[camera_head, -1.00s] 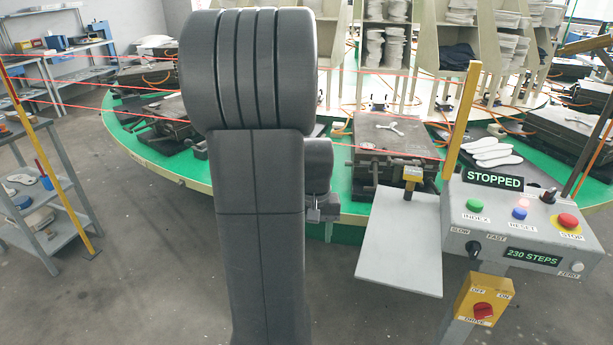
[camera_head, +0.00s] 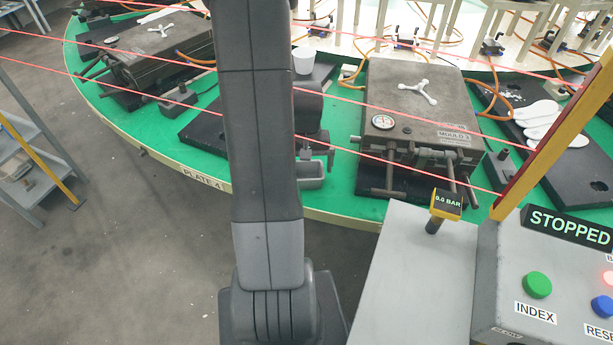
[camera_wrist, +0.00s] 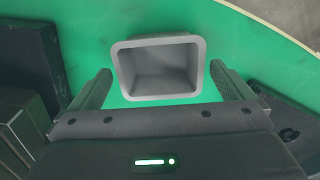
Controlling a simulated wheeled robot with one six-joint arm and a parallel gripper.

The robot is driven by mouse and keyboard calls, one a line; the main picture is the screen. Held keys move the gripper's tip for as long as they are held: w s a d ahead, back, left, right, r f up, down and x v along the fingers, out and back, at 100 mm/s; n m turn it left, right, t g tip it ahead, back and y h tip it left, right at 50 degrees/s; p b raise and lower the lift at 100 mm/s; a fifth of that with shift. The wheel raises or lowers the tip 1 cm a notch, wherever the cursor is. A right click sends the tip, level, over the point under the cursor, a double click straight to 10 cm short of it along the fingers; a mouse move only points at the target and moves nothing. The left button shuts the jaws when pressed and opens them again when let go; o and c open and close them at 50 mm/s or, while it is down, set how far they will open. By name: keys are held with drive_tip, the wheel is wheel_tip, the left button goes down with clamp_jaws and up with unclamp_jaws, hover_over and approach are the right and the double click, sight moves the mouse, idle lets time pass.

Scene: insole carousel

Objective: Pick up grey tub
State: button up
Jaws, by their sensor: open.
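The grey tub (camera_wrist: 160,86) is a small open box with a flared rim, and it looks empty. It stands on the green carousel top, near its pale curved edge. In the head view the tub (camera_head: 311,177) is right below my gripper (camera_head: 317,150), partly behind my arm. In the wrist view my gripper (camera_wrist: 160,70) is open, with one finger on each side of the tub. Green surface shows between each finger and the tub's walls. How far the fingertips reach down beside the tub is hard to tell.
A mould press (camera_head: 418,105) with a gauge and clamps stands right of the tub. A dark slab (camera_head: 205,137) lies to the left. A white cup (camera_head: 303,62) stands behind. Red lines cross the view. A control box (camera_head: 545,280) and grey shelf (camera_head: 405,265) are at front right.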

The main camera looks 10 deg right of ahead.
sight(306, 176)
drive_tip(key=shift+s+f, duration=0.1)
drive_tip(key=shift+f, duration=1.15)
drive_tip(key=c, duration=1)
drive_tip(key=shift+r, duration=0.15)
